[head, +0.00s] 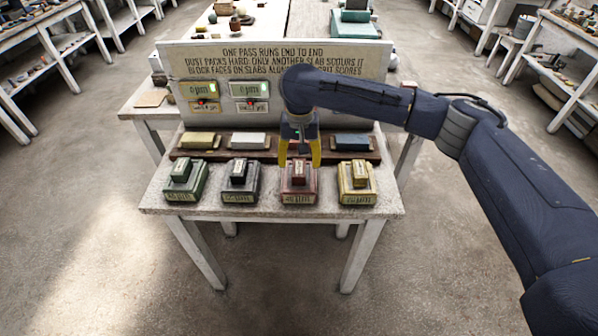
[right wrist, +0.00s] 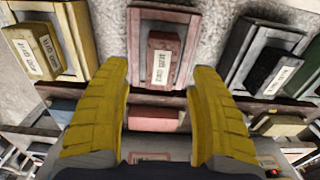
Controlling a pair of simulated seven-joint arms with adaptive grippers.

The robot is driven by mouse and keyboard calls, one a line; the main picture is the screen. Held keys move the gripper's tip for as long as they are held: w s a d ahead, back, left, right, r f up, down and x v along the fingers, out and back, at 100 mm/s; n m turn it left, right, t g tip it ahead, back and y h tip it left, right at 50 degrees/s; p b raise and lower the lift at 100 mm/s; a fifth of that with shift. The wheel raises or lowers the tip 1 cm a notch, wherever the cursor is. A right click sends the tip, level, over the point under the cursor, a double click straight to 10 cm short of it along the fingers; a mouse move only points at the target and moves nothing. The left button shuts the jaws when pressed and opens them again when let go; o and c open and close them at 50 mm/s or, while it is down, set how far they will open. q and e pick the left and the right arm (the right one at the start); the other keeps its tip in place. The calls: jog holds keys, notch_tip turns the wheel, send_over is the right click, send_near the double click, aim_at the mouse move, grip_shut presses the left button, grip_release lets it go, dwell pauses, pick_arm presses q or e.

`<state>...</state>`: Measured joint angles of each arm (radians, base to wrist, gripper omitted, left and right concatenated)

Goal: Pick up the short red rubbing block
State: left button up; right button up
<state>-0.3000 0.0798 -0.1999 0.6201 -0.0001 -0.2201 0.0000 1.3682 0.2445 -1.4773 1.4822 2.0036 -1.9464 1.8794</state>
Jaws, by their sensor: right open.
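The short red rubbing block (head: 299,169) sits on a red labelled base (head: 299,198) near the front of the white table, third from the left. In the right wrist view the block (right wrist: 157,43) shows a pale label and lies on its red base (right wrist: 190,18), beyond the fingertips and between their lines. My right gripper (head: 300,162) has yellow fingers, spread open and empty, just above and behind the block in the head view; its open fingers also frame the right wrist view (right wrist: 160,75). My left gripper is not in view.
Green (head: 181,171), black (head: 239,172) and yellow (head: 360,174) blocks sit on similar bases alongside. Behind them a wooden rack (head: 226,154) carries coloured slabs, including a pinkish one (right wrist: 155,118). An upright lettered board (head: 230,70) with two displays stands at the back.

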aim_at(299, 167)
jog(key=shift+f, duration=2.15)
grip_shut()
